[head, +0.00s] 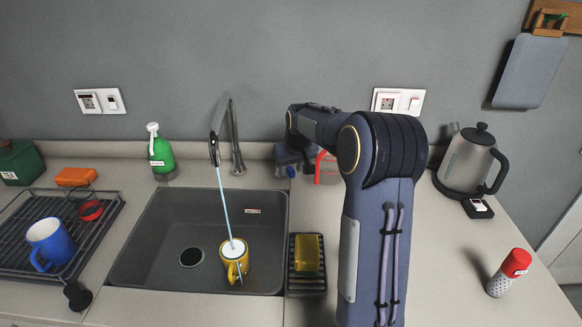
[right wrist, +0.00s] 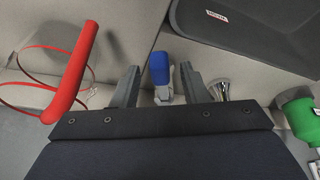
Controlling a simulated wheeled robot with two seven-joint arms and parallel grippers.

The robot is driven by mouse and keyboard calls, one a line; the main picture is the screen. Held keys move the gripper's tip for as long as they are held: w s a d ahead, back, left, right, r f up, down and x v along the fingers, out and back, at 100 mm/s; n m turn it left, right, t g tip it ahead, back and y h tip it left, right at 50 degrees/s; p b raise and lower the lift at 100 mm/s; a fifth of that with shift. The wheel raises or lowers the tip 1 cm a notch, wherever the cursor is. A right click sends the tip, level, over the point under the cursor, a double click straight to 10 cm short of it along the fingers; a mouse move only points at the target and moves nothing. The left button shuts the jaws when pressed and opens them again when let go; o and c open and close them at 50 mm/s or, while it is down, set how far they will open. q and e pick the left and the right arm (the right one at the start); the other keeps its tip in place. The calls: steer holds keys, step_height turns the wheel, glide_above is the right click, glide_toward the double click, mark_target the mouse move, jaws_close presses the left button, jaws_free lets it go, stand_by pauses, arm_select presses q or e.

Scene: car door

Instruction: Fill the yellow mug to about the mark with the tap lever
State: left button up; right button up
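The yellow mug (head: 239,269) stands in the sink, to the right of the drain. A thin stream of water (head: 223,200) runs from the tap spout (head: 214,150) into it. The mug's opening looks pale; I cannot make out the mark or the exact water level. My right gripper (head: 292,168) is behind the sink's right rear corner. In the right wrist view its fingers (right wrist: 158,80) are apart, either side of the blue-tipped tap lever (right wrist: 158,68), with gaps showing. My left gripper is not in view.
The dark sink (head: 150,240) has a sponge holder (head: 307,285) on its right. A red-handled thing (right wrist: 75,70) is close beside my right gripper. A green bottle (head: 160,153), a rack (head: 95,245) with a blue mug (head: 48,243), a kettle (head: 467,160) and a red-capped shaker (head: 510,272) stand around.

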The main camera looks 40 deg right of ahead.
jaws_close()
steer(key=a+m, duration=0.1)
steer(key=w+a+m+h+p, duration=0.1)
steer(key=m, duration=0.1)
steer(key=a+m+g, duration=0.1)
steer(key=m, duration=0.1)
steer(key=shift+w+h, duration=0.35)
steer(key=shift+h, duration=0.05)
jaws_free()
steer(key=shift+v, duration=3.95)
